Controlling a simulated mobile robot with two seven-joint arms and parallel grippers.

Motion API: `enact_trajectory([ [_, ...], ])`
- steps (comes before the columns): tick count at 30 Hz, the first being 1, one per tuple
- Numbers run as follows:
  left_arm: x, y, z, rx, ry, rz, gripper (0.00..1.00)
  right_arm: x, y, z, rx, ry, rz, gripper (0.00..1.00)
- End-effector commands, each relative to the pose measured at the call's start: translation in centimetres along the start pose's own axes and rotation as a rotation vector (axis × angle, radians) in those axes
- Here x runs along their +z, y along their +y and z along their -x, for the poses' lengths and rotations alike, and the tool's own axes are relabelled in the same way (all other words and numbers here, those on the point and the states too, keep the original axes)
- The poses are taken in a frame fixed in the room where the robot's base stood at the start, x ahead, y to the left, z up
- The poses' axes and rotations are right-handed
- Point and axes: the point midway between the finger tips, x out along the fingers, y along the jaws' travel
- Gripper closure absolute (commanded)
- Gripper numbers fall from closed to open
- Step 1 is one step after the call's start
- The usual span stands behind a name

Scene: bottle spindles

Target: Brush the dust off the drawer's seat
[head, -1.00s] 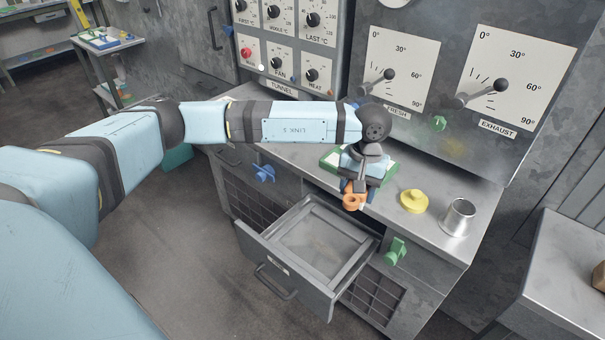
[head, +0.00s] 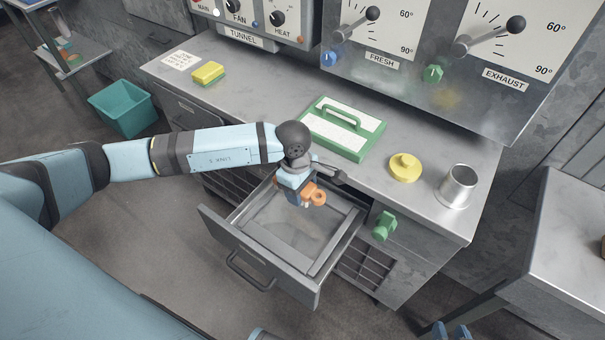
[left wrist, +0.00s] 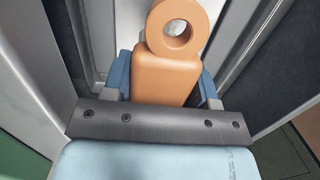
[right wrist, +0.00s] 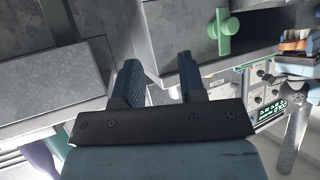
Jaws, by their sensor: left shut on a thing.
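The drawer (head: 235,250) is pulled out of the counter, and its recessed seat (head: 270,232) carries a brownish dusty patch. My left gripper (head: 303,194) is over the back part of the drawer, shut on an orange brush handle (head: 317,196) with a ring end. The handle (left wrist: 168,75) fills the jaws in the left wrist view. Bristles are hard to make out, and I cannot tell whether they touch the seat. My right gripper (right wrist: 161,88) is open and empty, away from the drawer; its fingertips show at the bottom of the head view (head: 452,331).
On the counter are a green-framed tray (head: 342,128) with a handle, a yellow knobbed lid (head: 405,167), a metal cup (head: 459,186) and a yellow sponge (head: 208,73). A green knob (head: 384,226) sticks out right of the drawer. A teal bin (head: 124,108) stands on the floor.

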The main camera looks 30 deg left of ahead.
Motion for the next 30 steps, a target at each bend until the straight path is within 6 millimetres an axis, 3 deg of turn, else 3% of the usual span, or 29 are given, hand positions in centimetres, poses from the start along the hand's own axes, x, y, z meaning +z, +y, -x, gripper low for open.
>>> enact_trajectory([
  [1, -0.1, -0.1, -1.2, -0.002, -0.001, 0.000, 0.66, 0.5, 0.0, -0.3, -0.001, 0.001, 0.002, 0.63],
  [3, -0.2, 0.0, -1.9, -0.001, -0.001, -0.002, 0.66, 0.5, 0.0, -0.3, -0.001, 0.003, 0.003, 0.63],
  [11, -0.3, 0.0, -3.0, 0.000, -0.001, -0.004, 0.66, 1.0, -0.2, 0.1, -0.005, -0.003, 0.004, 0.63],
  [19, -0.6, -0.1, -5.6, -0.002, 0.000, -0.003, 0.66, 1.7, -0.3, -0.5, -0.013, 0.008, -0.005, 0.63],
  [30, -1.0, 0.0, -8.2, 0.000, 0.000, -0.003, 0.66, 0.9, -0.7, -0.6, -0.027, 0.045, -0.014, 0.63],
])
